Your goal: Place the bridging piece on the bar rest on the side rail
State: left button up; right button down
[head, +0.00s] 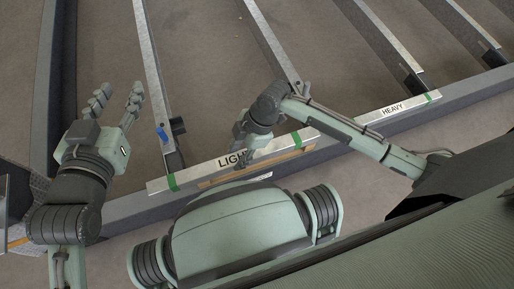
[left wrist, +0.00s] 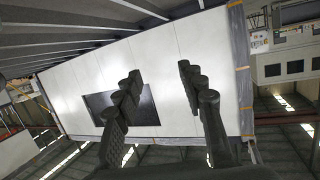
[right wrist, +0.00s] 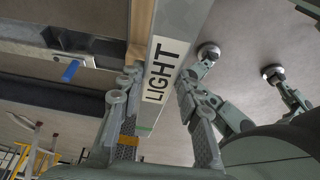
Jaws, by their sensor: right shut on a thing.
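The bridging piece appears to be the long pale grey bar (head: 207,170) marked LIGHT, with green bands near its ends. It lies lengthwise along the dark side rail (head: 125,212); I cannot tell whether it touches the rail. My right gripper (head: 243,146) reaches down over it, its fingers on both sides of the bar (right wrist: 166,65) and shut on it beside the label. A tan strip (head: 250,169) runs along the bar's near side. I cannot pick out the bar rest for sure. My left gripper (head: 117,110) is raised, open and empty; its fingers stand apart in the left wrist view (left wrist: 165,82).
A second bar (head: 400,107) marked HEAVY lies farther right along the rail. Several steel cross beams (head: 152,70) run away from the rail, one with a blue clip (head: 162,135). Bare floor (head: 205,70) shows between them.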

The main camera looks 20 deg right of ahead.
pick_arm(q)
jog(key=s+d+r+t+h+b, duration=0.1)
jog(key=d+r+t+h, duration=0.1)
jog(key=r, duration=0.5)
jog(key=s+d+r+t+h+b, duration=0.1)
jog(key=d+r+t+h, duration=0.1)
jog(key=r+t, duration=0.3)
jog(key=shift+d+r+b, duration=0.35)
jog(key=shift+r+b, duration=0.05)
jog(key=shift+r, duration=0.45)
pick_arm(e)
jog(key=w+d+f, duration=0.4)
jog(key=d+f, duration=0.3)
jog(key=f, duration=0.1)
jog(key=shift+w+f, duration=0.35)
jog(key=shift+f, duration=0.05)
jog(key=shift+f, duration=0.1)
jog(key=c, duration=1.1)
grip_release()
jog(key=shift+s, duration=0.1)
pick_arm(q)
jog(key=shift+r, duration=0.1)
pick_arm(e)
jog(key=shift+o, duration=0.2)
